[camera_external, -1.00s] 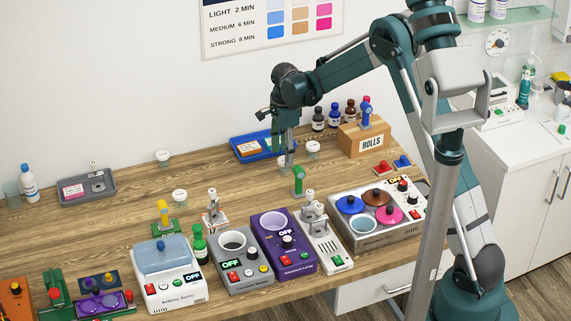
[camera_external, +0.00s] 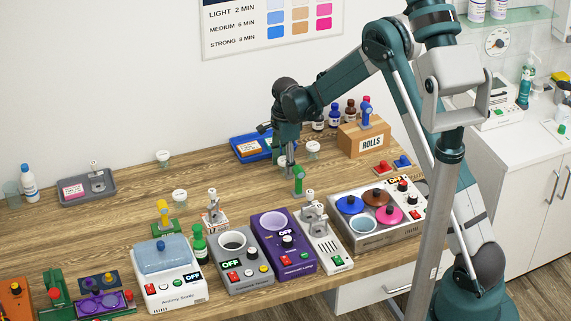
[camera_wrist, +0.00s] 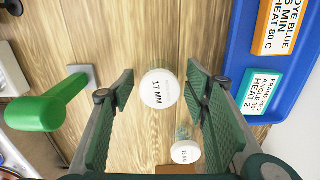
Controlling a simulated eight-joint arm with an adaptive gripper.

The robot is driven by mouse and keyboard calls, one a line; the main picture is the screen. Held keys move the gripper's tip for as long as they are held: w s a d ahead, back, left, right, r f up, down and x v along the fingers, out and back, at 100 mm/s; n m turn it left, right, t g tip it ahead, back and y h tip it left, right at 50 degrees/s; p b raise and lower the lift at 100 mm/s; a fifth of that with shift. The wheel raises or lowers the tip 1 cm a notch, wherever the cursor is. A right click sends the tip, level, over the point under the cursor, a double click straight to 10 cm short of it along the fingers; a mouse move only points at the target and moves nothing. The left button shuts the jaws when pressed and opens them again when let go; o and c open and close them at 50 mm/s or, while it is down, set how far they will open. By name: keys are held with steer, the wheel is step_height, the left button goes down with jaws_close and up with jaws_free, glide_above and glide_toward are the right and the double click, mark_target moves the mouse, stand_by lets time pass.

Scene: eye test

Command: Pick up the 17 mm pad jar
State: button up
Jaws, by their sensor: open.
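The 17 mm pad jar (camera_wrist: 158,90) shows in the wrist view from above, with a round white lid marked "17 MM". It stands on the wooden table. My gripper (camera_wrist: 160,82) is open, with one finger on each side of the jar in that view and a gap on both sides. In the external view my gripper (camera_external: 285,158) points down, low over the table; the jar (camera_external: 282,162) is partly hidden by it. Whether the fingertips reach down to jar height is unclear.
A second white-lidded jar (camera_wrist: 185,152) stands close by, also in the external view (camera_external: 313,150). A green-handled tool (camera_wrist: 38,112) stands left in the wrist view. A blue tray (camera_wrist: 238,62) with label cards lies right. A ROLLS box (camera_external: 364,140) stands beyond.

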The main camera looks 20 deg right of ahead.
mark_target(285, 159)
stand_by(0.5)
steer(key=c, duration=1)
steer(key=shift+r, duration=0.15)
steer(key=shift+r, duration=4.9)
